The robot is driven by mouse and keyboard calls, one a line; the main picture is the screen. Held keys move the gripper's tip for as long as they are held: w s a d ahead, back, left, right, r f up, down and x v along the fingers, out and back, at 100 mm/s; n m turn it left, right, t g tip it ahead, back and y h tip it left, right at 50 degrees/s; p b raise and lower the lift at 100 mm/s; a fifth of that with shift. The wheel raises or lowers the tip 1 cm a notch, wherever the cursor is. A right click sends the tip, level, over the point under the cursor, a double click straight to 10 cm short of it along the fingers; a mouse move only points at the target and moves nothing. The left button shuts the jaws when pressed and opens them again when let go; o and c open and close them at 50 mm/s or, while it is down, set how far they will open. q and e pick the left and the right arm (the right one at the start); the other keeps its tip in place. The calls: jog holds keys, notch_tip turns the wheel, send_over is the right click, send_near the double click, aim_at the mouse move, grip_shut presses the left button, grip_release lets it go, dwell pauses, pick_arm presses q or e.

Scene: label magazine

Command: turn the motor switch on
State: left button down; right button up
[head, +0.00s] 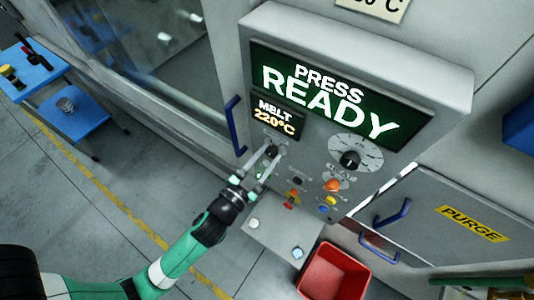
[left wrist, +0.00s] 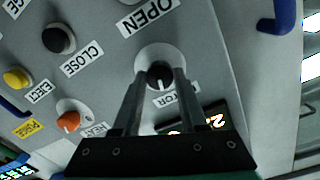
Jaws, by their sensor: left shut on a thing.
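The motor switch (left wrist: 160,75) is a small black round knob with a white pointer mark on a pale round plate. In the left wrist view its label is partly covered, with "TOR" readable. The pointer mark faces the gripper side in that view. My right gripper is not in view.
The control panel (head: 450,78) reads "PRESS READY" and "MELT 220°C". A dial (head: 350,159), an orange knob (head: 332,185) and several buttons are close by. A blue handle (head: 235,125) stands left of the panel. A red bin (head: 335,272) is below.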

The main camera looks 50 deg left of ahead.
pick_arm(q)
jog(key=m, duration=0.3)
jog(key=shift+p, duration=0.35)
jog(key=shift+m, duration=0.4)
jog(key=shift+c, duration=2.2)
grip_release()
jog(key=shift+s+d, duration=0.1)
